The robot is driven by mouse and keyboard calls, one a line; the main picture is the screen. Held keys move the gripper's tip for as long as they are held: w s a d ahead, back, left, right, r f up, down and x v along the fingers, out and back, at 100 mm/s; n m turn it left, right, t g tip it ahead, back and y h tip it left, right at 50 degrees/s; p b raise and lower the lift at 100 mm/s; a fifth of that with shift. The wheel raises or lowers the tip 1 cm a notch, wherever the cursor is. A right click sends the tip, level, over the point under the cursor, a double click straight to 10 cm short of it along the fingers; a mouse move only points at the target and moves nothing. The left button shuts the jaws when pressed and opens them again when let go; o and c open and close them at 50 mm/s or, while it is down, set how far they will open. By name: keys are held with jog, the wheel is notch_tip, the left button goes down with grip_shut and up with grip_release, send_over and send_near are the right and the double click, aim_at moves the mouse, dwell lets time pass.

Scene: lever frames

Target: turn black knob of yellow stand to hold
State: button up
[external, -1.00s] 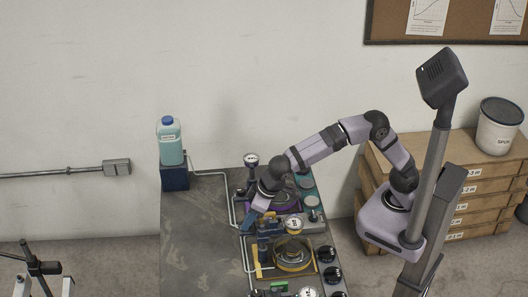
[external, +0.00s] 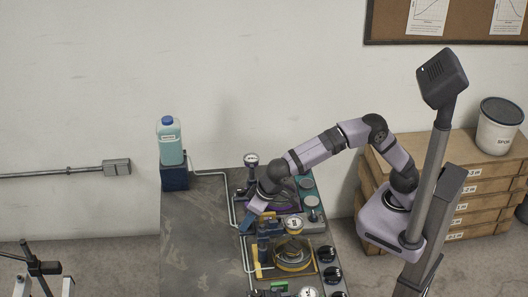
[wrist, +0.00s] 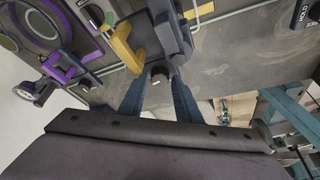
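The yellow stand (external: 275,275) carries a round yellow-ringed part in the external view, beside the blue and purple fittings. A yellow bracket (wrist: 127,45) shows in the wrist view. A dark knob (wrist: 158,72) with a pale mark lies between my fingertips there; I cannot tell whether it belongs to the yellow stand. My gripper (wrist: 157,84) has its two blue fingers apart, one on each side of this knob. Contact is unclear. In the external view my gripper (external: 248,222) points down at the bench's fittings. A "HOLD" label (wrist: 302,12) is at the wrist view's top right.
A purple ring fitting (wrist: 42,22) stands to the left in the wrist view. Several black knobs (external: 332,274) line the bench's right edge. A blue-capped bottle (external: 169,143) stands at the back left. The bench's left side (external: 195,235) is clear.

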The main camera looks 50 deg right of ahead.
jog(key=shift+r, duration=0.1)
jog(key=b+v, duration=0.1)
jog(key=v, duration=0.6)
jog(key=shift+b, duration=0.35)
jog(key=w+d+f+m+g+h, duration=0.1)
jog(key=w+d+f, duration=0.25)
jog(key=d, duration=0.75)
jog(key=w+d+f+g+h, duration=0.15)
jog(key=d+f, duration=0.35)
jog(key=d, duration=0.6)
jog(key=shift+m+g+y, duration=0.45)
jog(key=shift+m, duration=0.05)
jog(key=s+d+f, duration=0.1)
jog(key=d+f, duration=0.1)
jog(key=d, duration=0.2)
jog(key=s+d+f, duration=0.1)
jog(key=s+d, duration=0.1)
jog(key=d, duration=0.2)
jog(key=s+d+f, duration=0.2)
jog(key=d, duration=0.3)
jog(key=shift+s+f, duration=0.15)
jog(key=shift+f, duration=0.2)
jog(key=s+d+f+g, duration=0.1)
jog(key=s+d+f, duration=0.3)
jog(key=s+d, duration=0.2)
jog(key=shift+s+d+f+m, duration=0.35)
jog(key=shift+s+d+m, duration=0.05)
jog(key=shift+s, duration=0.8)
